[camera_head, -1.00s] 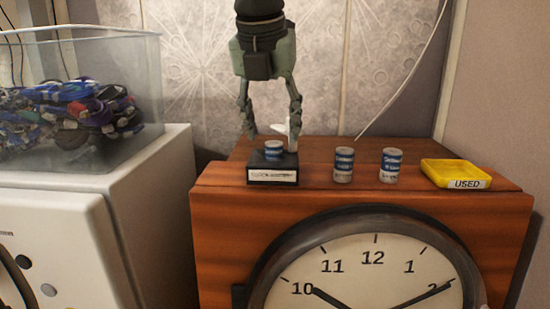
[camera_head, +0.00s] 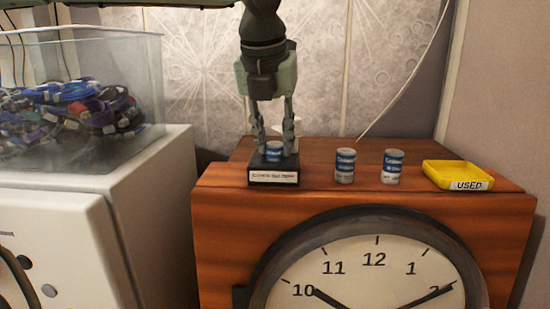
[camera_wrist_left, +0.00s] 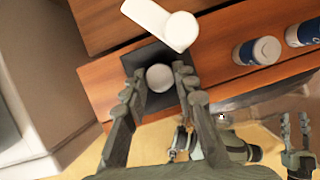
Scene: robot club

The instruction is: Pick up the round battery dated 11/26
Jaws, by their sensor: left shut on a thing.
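A small round blue-and-white battery (camera_head: 273,152) stands upright in a black holder (camera_head: 260,177) with a white label, on the wooden clock case. My left gripper (camera_head: 274,145) points down over the holder, shut on this battery, with one finger on each side. The left wrist view shows the battery's pale round top (camera_wrist_left: 159,77) between the fingertips (camera_wrist_left: 158,84). Two similar blue-and-white batteries, a middle one (camera_head: 345,165) and a right one (camera_head: 392,167), stand on the case to the right. The dates are too small to read. Gripper-like fingers (camera_wrist_left: 295,128) show at the lower right of the wrist view; whose is unclear.
A yellow tray (camera_head: 458,172) marked USED sits at the right end of the wooden case (camera_head: 222,215). A white lever-like part (camera_wrist_left: 160,22) is close behind the black holder. A clear bin (camera_head: 140,85) of cables stands on a white cabinet (camera_head: 150,185) at left.

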